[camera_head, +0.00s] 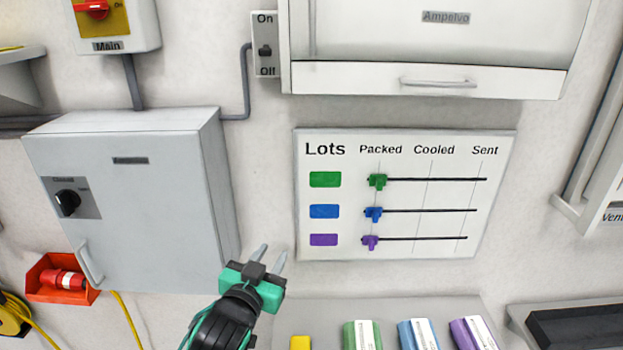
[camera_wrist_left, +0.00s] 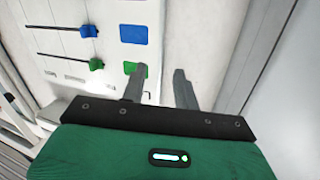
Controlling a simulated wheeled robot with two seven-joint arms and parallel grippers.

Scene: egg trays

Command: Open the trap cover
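No panel in view carries a label naming it the trap cover, so I cannot tell which it is. A grey box (camera_head: 130,215) with a handle and a black knob hangs at the left. A white cabinet front (camera_head: 430,78) marked "Ampelvo", with a bar handle, is at the top. Both look closed. My left gripper (camera_head: 272,254) is raised in front of the wall, right of the grey box and below left of the lots board. It is open and empty, its fingers apart, also in the left wrist view (camera_wrist_left: 160,85). My right gripper is not in view.
The lots board (camera_head: 405,250) has green, blue and purple sliders, all near Packed. An On/Off switch (camera_head: 265,50) sits beside the cabinet. Coloured packs (camera_head: 418,334) stand on a grey surface at the bottom. An orange holder (camera_head: 52,290) is at lower left.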

